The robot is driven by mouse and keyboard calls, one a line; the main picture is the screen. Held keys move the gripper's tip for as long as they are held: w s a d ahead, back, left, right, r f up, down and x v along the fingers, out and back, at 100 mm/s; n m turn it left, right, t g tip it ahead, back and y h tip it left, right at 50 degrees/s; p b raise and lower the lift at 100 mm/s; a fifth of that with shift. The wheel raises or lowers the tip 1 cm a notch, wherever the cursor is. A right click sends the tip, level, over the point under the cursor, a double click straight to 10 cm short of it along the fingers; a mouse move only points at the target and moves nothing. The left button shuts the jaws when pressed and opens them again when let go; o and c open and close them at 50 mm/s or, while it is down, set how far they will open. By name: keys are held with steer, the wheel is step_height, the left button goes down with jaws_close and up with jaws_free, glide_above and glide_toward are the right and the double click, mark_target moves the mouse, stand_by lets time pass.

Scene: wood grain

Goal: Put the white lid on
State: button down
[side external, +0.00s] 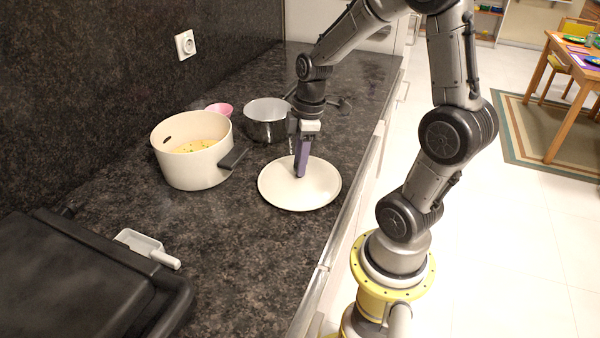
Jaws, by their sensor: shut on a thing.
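The white lid (313,192) is a round, pale disc on the dark stone counter, right of the white pot. My gripper (299,172) points down over the middle of the lid, and its purple fingers are shut on the lid there. The lid's handle is hidden by the fingers. The lid looks flat and at or close to the counter surface; I cannot tell if it is lifted. The white pot (185,170) stands upright and open to the left, with yellow food (197,146) inside and a dark handle (233,158) toward the lid.
A metal pot (264,129) stands behind the lid, close to my gripper. A pink bowl (219,109) is behind the white pot. A white scoop-like item (140,243) and a black appliance (75,280) are at front left. The counter's edge (340,230) runs along the right. The front middle counter is clear.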

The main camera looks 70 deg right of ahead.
step_height(320, 180, up, 14)
steer(key=w+d+m, duration=0.1)
steer(key=w, duration=0.1)
steer(key=w+r, duration=0.7)
steer(key=w, duration=0.4)
steer(key=w+a+f, duration=0.1)
steer(key=w+a, duration=0.1)
steer(key=w, duration=0.5)
steer(key=w+a+f+n, duration=0.1)
steer(key=w+a+f, duration=0.1)
steer(key=w, duration=0.4)
steer(key=shift+w+a+f, duration=0.25)
steer(key=shift+w+a, duration=0.1)
steer(key=shift+a, duration=0.15)
steer(key=shift+f, duration=2.5)
steer(key=shift+f, duration=1)
